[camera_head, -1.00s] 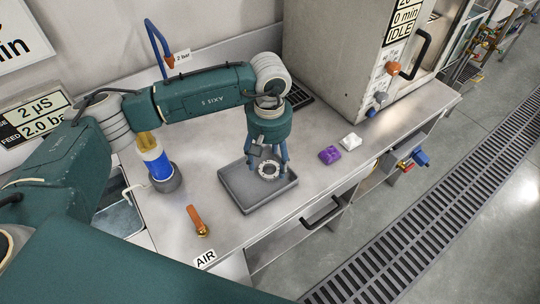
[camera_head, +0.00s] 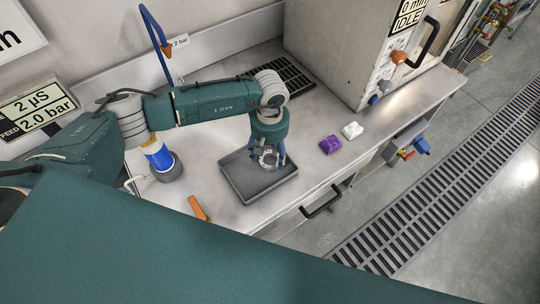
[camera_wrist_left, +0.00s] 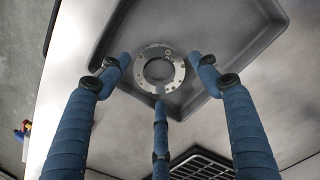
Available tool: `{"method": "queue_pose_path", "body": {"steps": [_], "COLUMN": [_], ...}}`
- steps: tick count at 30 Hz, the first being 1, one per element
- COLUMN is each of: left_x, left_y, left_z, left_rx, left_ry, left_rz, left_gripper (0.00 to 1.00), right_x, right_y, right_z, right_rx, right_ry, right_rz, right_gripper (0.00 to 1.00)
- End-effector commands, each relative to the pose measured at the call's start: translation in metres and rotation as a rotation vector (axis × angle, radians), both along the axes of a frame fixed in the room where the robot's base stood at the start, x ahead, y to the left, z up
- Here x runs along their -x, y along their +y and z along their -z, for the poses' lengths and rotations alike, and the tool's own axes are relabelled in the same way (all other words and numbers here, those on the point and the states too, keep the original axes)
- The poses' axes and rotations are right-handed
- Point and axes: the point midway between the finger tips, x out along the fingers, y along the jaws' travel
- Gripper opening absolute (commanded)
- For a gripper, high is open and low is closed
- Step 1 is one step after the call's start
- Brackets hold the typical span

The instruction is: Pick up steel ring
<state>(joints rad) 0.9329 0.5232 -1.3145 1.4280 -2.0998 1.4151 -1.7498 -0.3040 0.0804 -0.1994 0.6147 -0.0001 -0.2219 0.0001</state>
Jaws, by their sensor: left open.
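The steel ring (camera_head: 262,157) is a flat silver ring with small holes around its face. It lies in the grey tray (camera_head: 230,182) on the bench, toward the tray's back. It also shows in the left wrist view (camera_wrist_left: 178,76). My left gripper (camera_head: 269,162) points down over the ring. Its blue fingers are spread and open, with nothing held. In the left wrist view the fingertips (camera_wrist_left: 160,73) stand around the ring, on both sides and below it. I cannot tell whether any fingertip touches it. My right gripper is not in view.
A blue bottle (camera_head: 160,160) and an orange-handled item (camera_head: 198,208) are left of the tray. A purple block (camera_head: 330,144) and a white block (camera_head: 352,130) lie to its right. A large machine (camera_head: 345,50) stands at the back right.

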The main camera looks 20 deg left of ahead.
Motion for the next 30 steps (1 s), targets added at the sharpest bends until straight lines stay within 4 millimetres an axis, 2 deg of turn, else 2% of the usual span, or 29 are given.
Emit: {"method": "queue_pose_path", "body": {"steps": [1, 4, 11, 12, 19, 30], "left_x": [0.001, 0.0, -0.001, 0.0, -0.001, -0.002], "left_y": [-0.001, -0.001, 0.0, 0.0, 0.0, -0.001], "left_z": [0.005, 0.015, 0.019, 0.019, 0.018, 0.012], "left_rx": [0.001, 0.002, 0.0, 0.0, 0.0, 0.003], "left_ry": [0.003, 0.001, -0.001, -0.001, -0.001, -0.004], "left_rz": [-0.001, 0.0, 0.0, 0.0, 0.0, 0.0], "left_gripper": [0.64, 0.64, 0.64, 0.62, 0.16, 0.16], "right_x": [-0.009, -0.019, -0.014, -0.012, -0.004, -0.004], "right_y": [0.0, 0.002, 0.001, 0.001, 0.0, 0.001], "right_z": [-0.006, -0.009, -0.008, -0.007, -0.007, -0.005], "right_rx": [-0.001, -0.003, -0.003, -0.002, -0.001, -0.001], "right_ry": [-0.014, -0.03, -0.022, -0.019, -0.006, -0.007], "right_rz": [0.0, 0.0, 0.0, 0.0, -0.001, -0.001], "right_gripper": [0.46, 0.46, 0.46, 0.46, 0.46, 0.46]}}
